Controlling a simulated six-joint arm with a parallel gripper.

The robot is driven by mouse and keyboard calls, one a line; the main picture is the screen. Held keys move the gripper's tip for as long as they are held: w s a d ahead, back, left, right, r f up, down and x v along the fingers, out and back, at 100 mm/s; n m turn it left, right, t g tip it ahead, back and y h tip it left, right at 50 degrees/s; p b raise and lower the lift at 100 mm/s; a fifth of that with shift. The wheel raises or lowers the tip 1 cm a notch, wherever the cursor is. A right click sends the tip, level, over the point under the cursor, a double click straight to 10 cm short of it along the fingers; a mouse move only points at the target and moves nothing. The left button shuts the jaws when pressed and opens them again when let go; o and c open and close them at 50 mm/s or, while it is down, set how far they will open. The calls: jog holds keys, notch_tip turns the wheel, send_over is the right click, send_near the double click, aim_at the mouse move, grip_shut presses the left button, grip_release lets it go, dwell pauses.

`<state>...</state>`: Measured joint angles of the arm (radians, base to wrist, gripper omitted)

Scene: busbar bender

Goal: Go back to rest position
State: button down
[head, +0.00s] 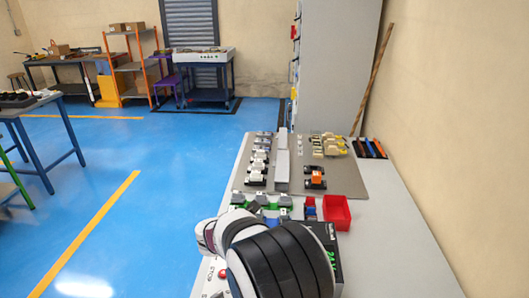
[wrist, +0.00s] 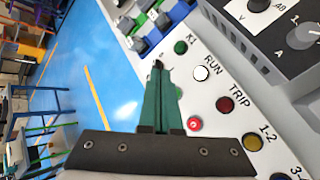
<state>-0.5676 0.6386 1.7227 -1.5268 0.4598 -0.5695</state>
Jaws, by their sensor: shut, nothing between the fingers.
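My gripper (wrist: 158,66) shows in the wrist view with its green fingers together and nothing between them. It is over the light control panel (wrist: 212,128), close to its left edge, with blue floor beyond. Around the fingers are a green button (wrist: 181,47), a white RUN button (wrist: 201,73), a dark red TRIP button (wrist: 226,104), a bright red button (wrist: 194,123) and a yellow button (wrist: 252,141). Whether the fingers touch the panel cannot be told. In the head view my black and white arm hides the gripper and much of the panel.
A dark meter box (wrist: 265,40) stands right of the buttons. In the head view, a red bin (head: 337,212) and a grey board (head: 345,178) with several components lie beyond my arm. A wall (head: 440,110) bounds the bench at right. Open blue floor (head: 150,190) lies left.

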jog(key=s+d+r+m+g+h, duration=0.2)
jog(key=s+d+r+m, duration=0.2)
jog(key=s+d+m, duration=0.55)
jog(key=s+d+r+m+g+h, duration=0.2)
jog(key=s+d+r+m, duration=0.3)
jog(key=d, duration=0.7)
jog(key=s+d+f+m+g+y, duration=0.1)
jog(key=s+d+m+g+y, duration=0.2)
jog(key=s+m, duration=0.95)
jog(key=s+a+f+m+g+y, duration=0.1)
jog(key=s+a+m, duration=0.3)
jog(key=s, duration=0.7)
jog(key=shift+s+a+m+g+y, duration=0.3)
jog(key=shift+s+a+g+y, duration=0.1)
jog(key=shift+a+g+y, duration=0.4)
jog(key=shift+d, duration=0.15)
